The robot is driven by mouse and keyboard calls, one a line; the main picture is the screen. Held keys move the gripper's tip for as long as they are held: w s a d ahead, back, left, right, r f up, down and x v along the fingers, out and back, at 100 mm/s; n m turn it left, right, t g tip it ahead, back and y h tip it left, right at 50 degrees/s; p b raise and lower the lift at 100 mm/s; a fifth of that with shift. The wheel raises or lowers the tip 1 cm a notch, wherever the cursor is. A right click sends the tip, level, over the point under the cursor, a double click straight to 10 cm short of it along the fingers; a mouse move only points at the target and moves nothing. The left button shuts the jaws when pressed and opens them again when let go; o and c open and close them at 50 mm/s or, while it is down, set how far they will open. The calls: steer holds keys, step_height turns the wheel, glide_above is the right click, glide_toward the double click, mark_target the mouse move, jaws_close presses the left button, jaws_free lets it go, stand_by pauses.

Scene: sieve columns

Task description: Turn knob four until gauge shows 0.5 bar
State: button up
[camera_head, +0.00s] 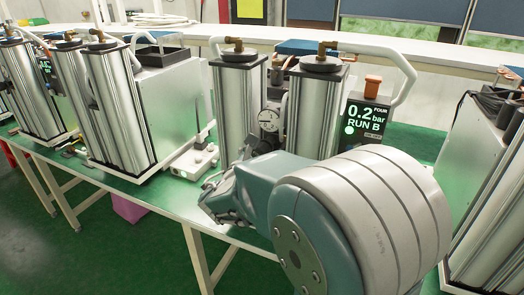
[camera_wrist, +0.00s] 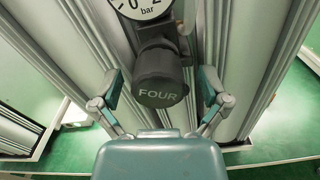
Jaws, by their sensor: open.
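Knob four (camera_wrist: 160,78) is a dark round knob marked FOUR in the wrist view, between two tall metal columns. The digital display (camera_head: 365,120) labelled FOUR reads 0.2 bar and RUN B. My gripper (camera_wrist: 163,92) is open, with one finger on each side of the knob and a visible gap on both sides.
Tall metal columns (camera_head: 238,100) stand close on both sides of the knob. A small white box (camera_head: 195,160) sits on the green bench top (camera_head: 160,200).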

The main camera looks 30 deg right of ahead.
steer(key=shift+w+d, duration=0.25)
steer(key=shift+d, duration=0.1)
steer(key=shift+a, duration=0.35)
steer(key=shift+c, duration=1.2)
steer(key=shift+r, duration=0.1)
steer(key=c, duration=0.9)
steer(key=shift+m, duration=0.4)
steer(key=m, duration=0.3)
steer(key=shift+m, duration=0.4)
steer(key=m, duration=0.5)
steer(key=shift+s+d+m, duration=0.1)
steer(key=shift+d+m, duration=0.1)
steer(key=shift+m, duration=0.1)
